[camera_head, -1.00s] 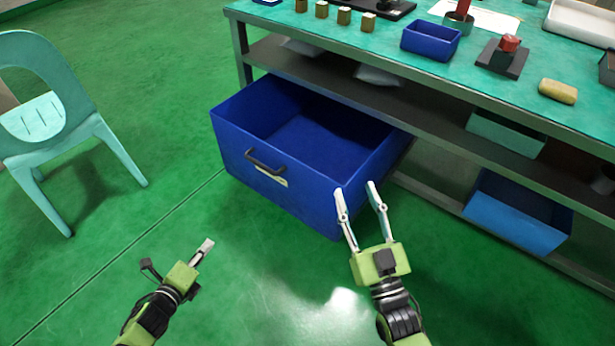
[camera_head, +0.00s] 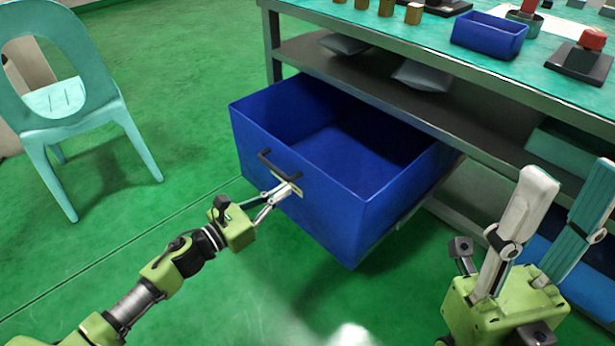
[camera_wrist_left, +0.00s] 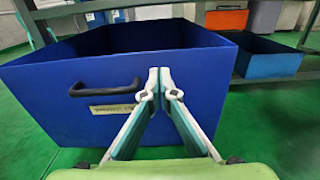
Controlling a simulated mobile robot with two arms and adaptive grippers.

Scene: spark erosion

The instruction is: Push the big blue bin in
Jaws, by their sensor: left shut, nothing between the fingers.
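The big blue bin (camera_head: 305,216) sticks out from under the workbench, open at the top, with a dark handle (camera_head: 277,166) and a pale label on its front. It also fills much of the left wrist view (camera_wrist_left: 215,105). My left gripper (camera_head: 295,184) is shut and empty, its tips at the bin's front near the handle's right end. In the left wrist view the closed tips (camera_wrist_left: 159,72) are just right of the handle (camera_wrist_left: 105,88); I cannot tell whether they touch the bin. My right gripper (camera_head: 562,195) is open and empty, raised at the lower right.
The workbench (camera_head: 400,45) stands behind the bin, with a small blue box (camera_head: 490,36) and other items on top. A pale green chair (camera_head: 65,115) stands at the left. Green floor in front of the bin is clear. A lower blue box (camera_wrist_left: 268,62) is right of it.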

